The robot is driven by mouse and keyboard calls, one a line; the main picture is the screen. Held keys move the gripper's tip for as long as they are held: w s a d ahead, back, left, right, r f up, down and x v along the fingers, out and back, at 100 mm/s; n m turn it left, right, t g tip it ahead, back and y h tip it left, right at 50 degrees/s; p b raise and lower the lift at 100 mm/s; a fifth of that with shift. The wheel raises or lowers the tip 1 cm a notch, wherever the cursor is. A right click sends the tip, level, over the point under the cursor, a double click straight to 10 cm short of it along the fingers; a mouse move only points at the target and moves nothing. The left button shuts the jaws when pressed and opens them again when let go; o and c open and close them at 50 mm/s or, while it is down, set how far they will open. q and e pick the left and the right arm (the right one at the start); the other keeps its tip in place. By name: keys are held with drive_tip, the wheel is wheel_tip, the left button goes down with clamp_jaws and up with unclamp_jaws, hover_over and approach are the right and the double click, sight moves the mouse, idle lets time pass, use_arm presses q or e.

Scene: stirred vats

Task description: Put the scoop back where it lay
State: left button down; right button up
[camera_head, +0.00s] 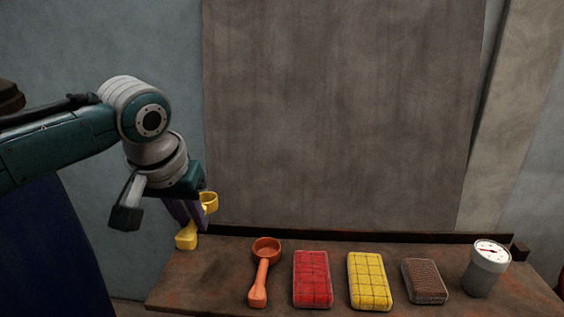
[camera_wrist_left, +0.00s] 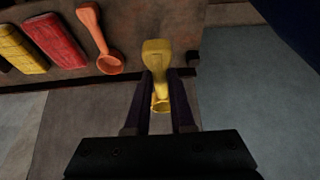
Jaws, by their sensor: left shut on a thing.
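My left gripper (camera_head: 197,224) is shut on a yellow scoop (camera_head: 187,237), gripping it by the handle. The scoop's cup shows above the fingers, and the handle's wide end hangs down by the table's back left corner. In the left wrist view the scoop (camera_wrist_left: 156,52) lies between the two fingers (camera_wrist_left: 162,76), its handle end toward the table. I cannot tell whether it touches the tabletop (camera_head: 200,275). An orange scoop (camera_head: 262,272) lies on the table to the right, apart from the gripper. My right gripper is not in view.
Right of the orange scoop lie a red pack (camera_head: 313,279), a yellow pack (camera_head: 369,281) and a brown pack (camera_head: 424,281). A grey gauge cup (camera_head: 486,271) stands near the right end. A raised ledge runs along the back. The table's left end is bare.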

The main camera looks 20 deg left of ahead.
use_arm(q)
drive_tip(key=b, duration=0.8)
hover_over(198, 275)
drive_tip(key=s, duration=0.2)
drive_tip(key=f, duration=0.7)
drive_tip(key=shift+w+d+f, duration=0.15)
drive_tip(key=shift+w+f, duration=0.1)
drive_tip(key=shift+f, duration=0.15)
drive_tip(key=shift+f+b, duration=0.35)
drive_tip(key=shift+f, duration=0.95)
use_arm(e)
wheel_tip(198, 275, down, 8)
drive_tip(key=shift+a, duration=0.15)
use_arm(q)
drive_tip(key=shift+f, duration=0.3)
drive_tip(key=c, duration=0.7)
unclamp_jaws()
